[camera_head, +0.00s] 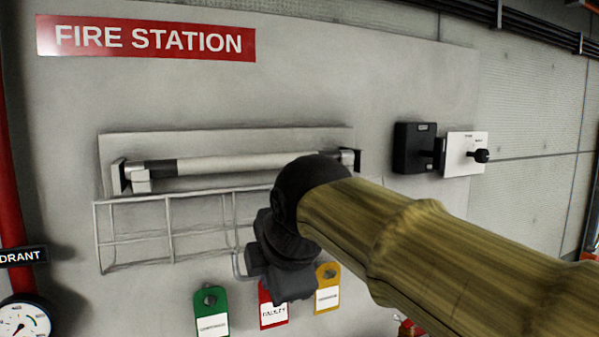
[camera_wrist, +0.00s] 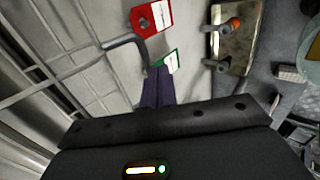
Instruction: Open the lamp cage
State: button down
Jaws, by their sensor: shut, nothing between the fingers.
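The lamp cage (camera_head: 168,236) is a grey wire frame on the wall panel. It hangs low and stands out below the lamp tube (camera_head: 230,162), whose front is uncovered by the wires. The cage's bars also show at the left in the wrist view (camera_wrist: 75,45). A bent grey handle (camera_head: 238,266) sits at the cage's lower right, and its curved end shows in the wrist view (camera_wrist: 128,42). My gripper (camera_wrist: 158,75) is shut and empty, its fingertips close beside the handle's end; I cannot tell if they touch. My arm hides the cage's right part in the head view.
Green (camera_head: 212,312), red (camera_head: 272,305) and yellow (camera_head: 327,290) tags hang below the cage. A black switch box (camera_head: 414,148) with a white plate (camera_head: 462,155) is on the right. A gauge (camera_head: 22,320) and red pipe (camera_head: 12,170) are at the left.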

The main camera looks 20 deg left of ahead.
dwell(0.4)
jog(key=s+d+r+p, duration=0.1)
jog(key=s+d+r, duration=0.5)
jog(key=s+d, duration=0.3)
jog(key=shift+r, duration=0.2)
jog(key=shift+a, duration=0.1)
jog(key=shift+w, duration=0.1)
